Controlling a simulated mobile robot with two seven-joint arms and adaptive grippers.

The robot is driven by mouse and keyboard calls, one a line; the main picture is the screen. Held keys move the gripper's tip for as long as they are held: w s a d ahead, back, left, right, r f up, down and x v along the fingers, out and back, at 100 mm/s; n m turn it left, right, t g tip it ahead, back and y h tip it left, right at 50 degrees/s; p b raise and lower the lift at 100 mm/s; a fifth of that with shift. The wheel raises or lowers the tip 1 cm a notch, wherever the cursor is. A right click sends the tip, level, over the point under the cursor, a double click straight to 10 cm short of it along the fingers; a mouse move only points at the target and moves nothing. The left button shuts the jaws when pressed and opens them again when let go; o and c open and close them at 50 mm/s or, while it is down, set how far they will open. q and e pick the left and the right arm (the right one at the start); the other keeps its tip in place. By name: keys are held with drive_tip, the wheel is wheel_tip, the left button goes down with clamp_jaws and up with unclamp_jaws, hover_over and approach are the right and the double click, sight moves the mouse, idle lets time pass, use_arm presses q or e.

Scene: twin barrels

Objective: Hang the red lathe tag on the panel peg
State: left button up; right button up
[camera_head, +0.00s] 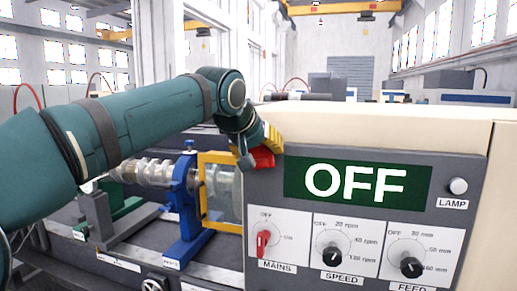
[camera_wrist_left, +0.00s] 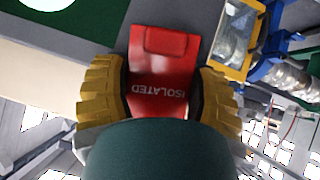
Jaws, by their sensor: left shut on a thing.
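The red tag (camera_wrist_left: 160,62) is in the left wrist view, between the yellow fingers of my left gripper (camera_wrist_left: 163,95). The word ISOLATED on it reads upside down there. My left gripper (camera_head: 258,150) is shut on the tag. In the head view a red part of the tag (camera_head: 262,158) shows below the fingers, at the upper left corner of the grey control panel (camera_head: 470,175). I cannot make out the panel peg; the gripper and tag may cover it. My right gripper is not in view.
The panel has a green OFF display (camera_head: 358,183), a lamp (camera_head: 458,186), a red MAINS switch (camera_head: 263,243), a SPEED knob (camera_head: 332,255) and a FEED knob (camera_head: 411,267). A yellow frame (camera_head: 205,190) and a blue stand (camera_head: 186,205) are left of the panel.

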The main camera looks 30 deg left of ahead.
use_arm(q)
drive_tip(key=o, duration=1.2)
drive_tip(key=shift+c, duration=0.2)
drive_tip(key=shift+s+r, duration=0.1)
drive_tip(key=v, duration=1.1)
drive_tip(key=shift+s+r, duration=0.25)
drive_tip(key=shift+s, duration=0.1)
